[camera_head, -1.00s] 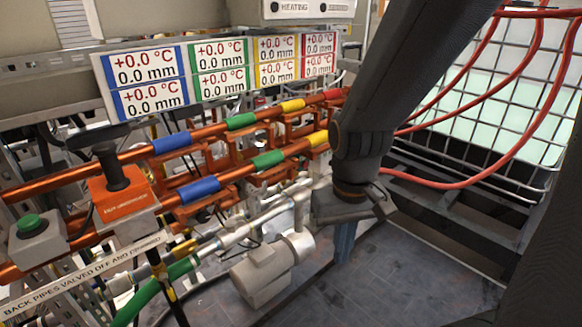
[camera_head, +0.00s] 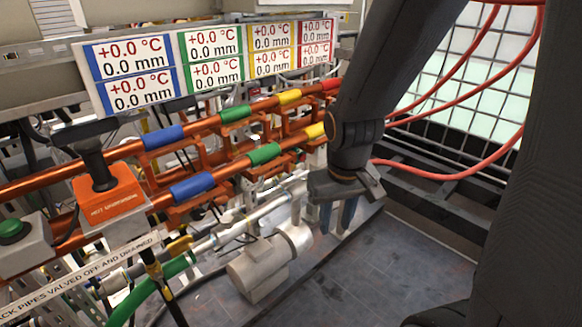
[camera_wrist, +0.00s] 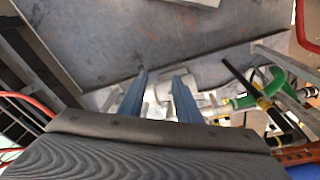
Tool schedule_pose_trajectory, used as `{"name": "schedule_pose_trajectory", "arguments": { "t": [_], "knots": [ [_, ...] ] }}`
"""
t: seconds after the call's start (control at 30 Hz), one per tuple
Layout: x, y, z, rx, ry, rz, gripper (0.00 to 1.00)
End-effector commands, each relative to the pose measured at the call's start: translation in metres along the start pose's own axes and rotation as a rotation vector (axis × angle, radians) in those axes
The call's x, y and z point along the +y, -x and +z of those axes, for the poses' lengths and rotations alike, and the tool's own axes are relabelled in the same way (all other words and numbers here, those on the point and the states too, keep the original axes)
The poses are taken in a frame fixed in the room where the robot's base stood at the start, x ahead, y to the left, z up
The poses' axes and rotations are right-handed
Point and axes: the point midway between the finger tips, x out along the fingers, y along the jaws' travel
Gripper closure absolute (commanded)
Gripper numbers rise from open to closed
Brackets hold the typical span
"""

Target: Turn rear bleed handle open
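My gripper (camera_head: 337,217) hangs pointing down, right of the pipe rack, with its two blue fingers apart and nothing between them. In the wrist view my gripper (camera_wrist: 160,77) also shows open, its fingertips over a pale fitting and the grey floor. A black lever with yellow bands (camera_wrist: 245,82) lies right of the fingers there, beside a green hose (camera_wrist: 285,82); the gripper is apart from it. In the head view a black and yellow lever (camera_head: 158,275) stands at lower left by the green hose (camera_head: 150,287). I cannot tell which handle is the rear bleed handle.
Orange pipes (camera_head: 215,118) with coloured sleeves run along the rack. A grey motor-like unit (camera_head: 258,270) sits on the floor left of the gripper. Red hoses (camera_head: 450,176) hang at right before a caged tank (camera_head: 490,75). Dark floor (camera_head: 385,265) below is clear.

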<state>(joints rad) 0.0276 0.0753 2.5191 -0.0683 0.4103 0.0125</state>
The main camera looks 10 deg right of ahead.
Motion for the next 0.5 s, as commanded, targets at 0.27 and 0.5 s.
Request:
{"name": "schedule_pose_trajectory", "arguments": {
  "t": [0.27,0.5],
  "knots": [
    [0.043,-0.068,-0.150,0.412,0.117,0.034,0.70],
    [0.049,-0.105,-0.245,0.776,0.235,-0.049,0.70]
  ]
}}
